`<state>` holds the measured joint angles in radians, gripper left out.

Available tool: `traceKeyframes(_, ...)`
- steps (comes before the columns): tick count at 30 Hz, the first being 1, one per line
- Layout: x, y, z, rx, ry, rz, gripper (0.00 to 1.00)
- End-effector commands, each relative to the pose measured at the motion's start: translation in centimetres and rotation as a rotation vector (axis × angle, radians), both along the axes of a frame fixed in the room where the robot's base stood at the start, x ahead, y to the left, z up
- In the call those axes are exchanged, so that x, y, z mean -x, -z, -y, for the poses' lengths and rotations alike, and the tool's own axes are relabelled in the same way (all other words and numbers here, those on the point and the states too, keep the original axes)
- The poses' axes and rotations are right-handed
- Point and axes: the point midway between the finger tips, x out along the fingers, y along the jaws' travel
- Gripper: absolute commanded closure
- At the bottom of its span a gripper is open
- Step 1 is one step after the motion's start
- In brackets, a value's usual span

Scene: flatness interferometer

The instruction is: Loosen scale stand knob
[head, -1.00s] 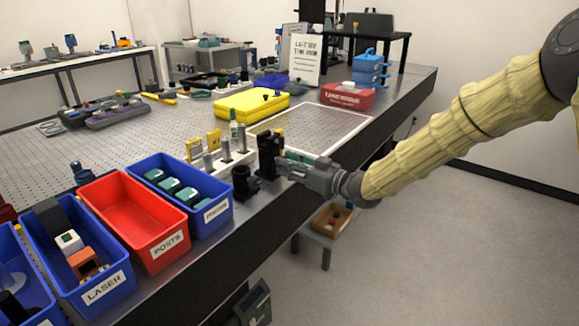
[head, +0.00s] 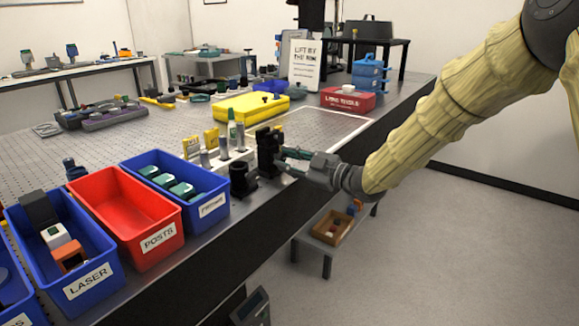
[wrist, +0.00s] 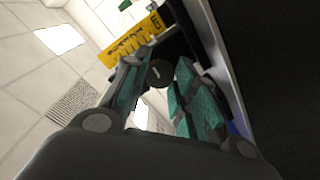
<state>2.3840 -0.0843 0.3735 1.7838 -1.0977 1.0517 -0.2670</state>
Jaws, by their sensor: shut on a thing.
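The black scale stand (head: 266,148) stands upright near the front edge of the bench in the head view. My gripper (head: 281,159) reaches it from the right, with its fingers at the stand's side. In the wrist view, a dark round knob (wrist: 158,72) with a pale mark lies between the teal-padded fingertips of my gripper (wrist: 156,80), and they are shut on it. A yellow scale (wrist: 132,43) with dark markings shows just beyond the fingers. The knob is hidden by the fingers in the head view.
A black cylindrical holder (head: 242,180) stands close to the left of the stand. Bins, including the red posts bin (head: 170,222), line the front left. A yellow case (head: 243,107) lies behind.

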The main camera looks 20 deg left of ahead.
Motion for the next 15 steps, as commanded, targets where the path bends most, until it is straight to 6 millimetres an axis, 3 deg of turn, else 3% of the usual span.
traceKeyframes(15,-0.08,-0.05,0.09,0.019,0.002,0.055,0.97)
